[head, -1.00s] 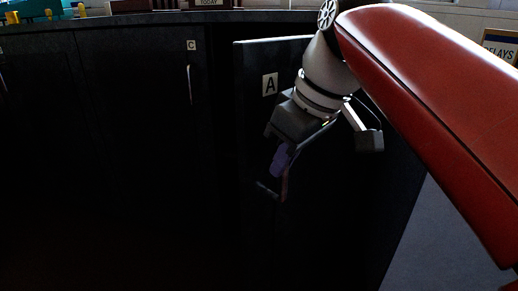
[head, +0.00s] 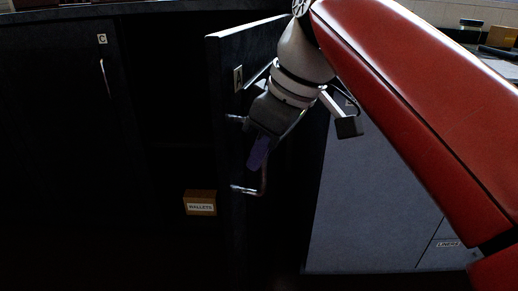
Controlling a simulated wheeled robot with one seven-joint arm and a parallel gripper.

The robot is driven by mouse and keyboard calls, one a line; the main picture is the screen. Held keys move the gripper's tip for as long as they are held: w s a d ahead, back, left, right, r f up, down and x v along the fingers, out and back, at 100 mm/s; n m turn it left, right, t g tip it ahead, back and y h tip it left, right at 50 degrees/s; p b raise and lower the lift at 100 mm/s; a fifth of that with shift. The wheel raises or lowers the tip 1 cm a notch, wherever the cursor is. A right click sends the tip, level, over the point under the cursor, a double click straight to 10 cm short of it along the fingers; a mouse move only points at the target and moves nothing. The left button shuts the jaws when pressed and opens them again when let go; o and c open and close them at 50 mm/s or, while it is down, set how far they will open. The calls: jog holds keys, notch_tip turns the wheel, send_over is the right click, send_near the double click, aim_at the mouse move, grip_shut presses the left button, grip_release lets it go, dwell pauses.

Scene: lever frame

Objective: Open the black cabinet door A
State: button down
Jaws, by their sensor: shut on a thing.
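The black cabinet door A (head: 226,120) stands swung well out from the cabinet front, with its edge toward me and its label A (head: 238,79) on its outer face. A metal bar handle (head: 264,182) sticks out from that face. My gripper (head: 258,152) is at the handle, shut on it; the fingers partly hide the handle's upper part. The dark interior of the cabinet (head: 175,140) shows to the left of the door.
A small brown box labelled WALLETS (head: 200,203) sits inside the opened cabinet. Door C (head: 60,130) is closed at the left, with its own handle (head: 104,76). Grey drawers (head: 365,200) stand to the right. The countertop (head: 130,8) runs above.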

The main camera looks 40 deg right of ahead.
jog(key=c, duration=1.5)
grip_release()
jog(key=p+v, duration=0.1)
jog(key=v, duration=0.7)
jog(key=shift+p, duration=0.4)
jog(key=shift+f, duration=0.1)
